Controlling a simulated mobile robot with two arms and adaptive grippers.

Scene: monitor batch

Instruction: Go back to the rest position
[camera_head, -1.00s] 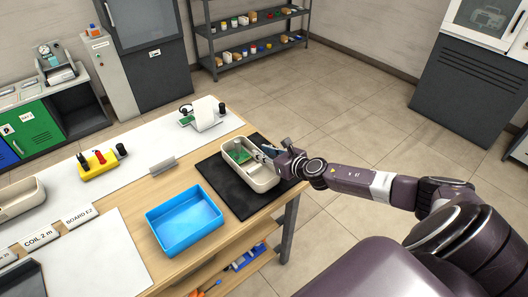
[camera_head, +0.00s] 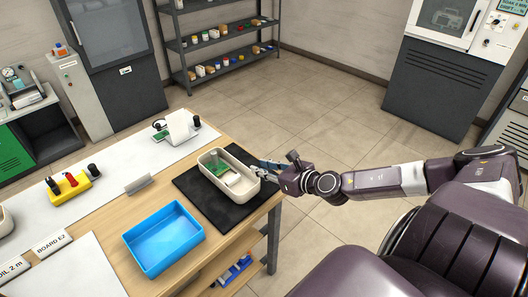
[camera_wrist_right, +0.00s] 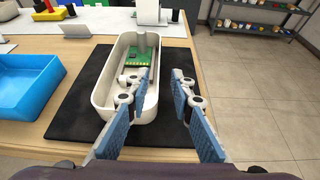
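My right gripper (camera_head: 263,170) is at the right rim of a cream tray (camera_head: 247,158) in the head view. In the right wrist view the gripper (camera_wrist_right: 165,95) has its blue-padded fingers apart with nothing between them. The tray (camera_wrist_right: 103,97) stands on a black mat (camera_wrist_right: 67,119), beside and partly behind the left finger. A green circuit board (camera_wrist_right: 145,66) lies in the tray, and a pale cylindrical part stands at its far end. My left gripper is not in view.
A blue open bin (camera_head: 163,238) stands left of the mat (camera_head: 199,196) on the wooden table. A yellow holder with tools (camera_head: 74,187) and a small stand (camera_head: 179,127) are farther back. The floor (camera_head: 330,128) right of the table is clear.

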